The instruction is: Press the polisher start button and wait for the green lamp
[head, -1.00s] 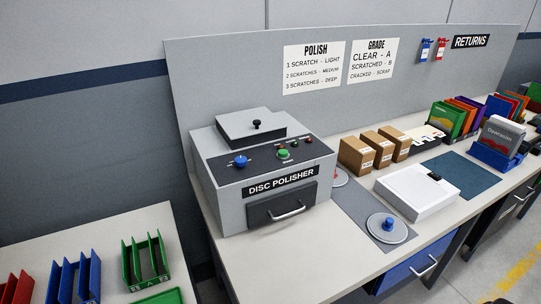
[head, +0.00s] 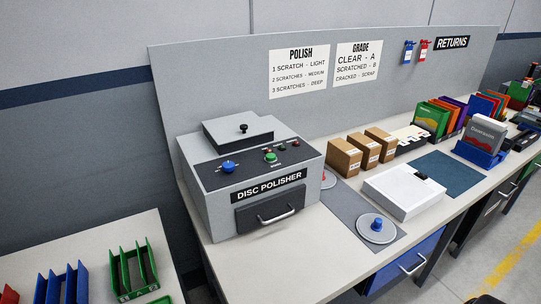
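The grey disc polisher (head: 222,212) stands on the left part of the workbench, with its lid shut and its front drawer (head: 268,211) closed. On its dark sloping top panel are a blue knob (head: 228,167) and a green button (head: 270,157). A row of small lamps (head: 281,147) sits behind and to the right of the green button. They are too small to tell which is lit. Neither of my grippers shows in the head view.
A grey mat carries a grey disc with a blue knob (head: 377,226). A white box (head: 402,192), cardboard boxes (head: 345,158) and a blue mat (head: 447,174) lie to the right. A side table (head: 120,228) with coloured racks stands at left. Bench space before the polisher is clear.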

